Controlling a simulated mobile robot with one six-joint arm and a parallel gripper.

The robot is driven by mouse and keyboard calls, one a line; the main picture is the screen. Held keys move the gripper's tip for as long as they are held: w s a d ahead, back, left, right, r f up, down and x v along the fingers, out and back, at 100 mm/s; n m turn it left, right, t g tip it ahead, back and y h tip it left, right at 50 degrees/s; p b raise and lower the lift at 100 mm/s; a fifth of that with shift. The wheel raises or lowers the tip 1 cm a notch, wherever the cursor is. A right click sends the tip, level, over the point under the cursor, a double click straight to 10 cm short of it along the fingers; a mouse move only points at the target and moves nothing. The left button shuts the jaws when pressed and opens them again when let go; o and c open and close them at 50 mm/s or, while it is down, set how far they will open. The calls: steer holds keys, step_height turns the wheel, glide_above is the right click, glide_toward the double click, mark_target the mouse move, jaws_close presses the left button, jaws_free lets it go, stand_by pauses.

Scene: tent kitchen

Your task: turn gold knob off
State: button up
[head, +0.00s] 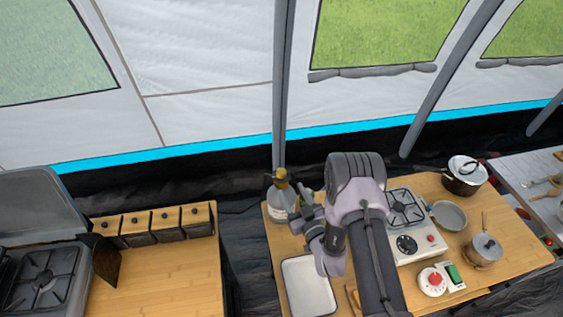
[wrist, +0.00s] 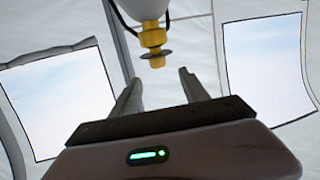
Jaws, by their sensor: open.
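A grey-white bottle (head: 281,203) stands at the back left corner of the right wooden table, with a gold knob (head: 281,176) on its top. In the wrist view the picture looks upside down: the bottle (wrist: 143,8) hangs from the top edge. Its yellow-gold knob (wrist: 152,40) with a thin dark disc points down towards my fingertips. My gripper (wrist: 158,78) is open and empty, with the knob's end just beyond the gap between its fingers and apart from them. In the head view my gripper (head: 306,213) is right beside the bottle, partly hidden by my arm.
A white tray (head: 308,287) lies below my arm. A left counter (head: 165,272) holds several dark boxes.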

mark_target(281, 173)
steer(key=x, duration=1.3)
steer(key=shift+w+d, duration=0.15)
steer(key=shift+w, duration=0.1)
steer(key=shift+c, duration=0.2)
jaws_close()
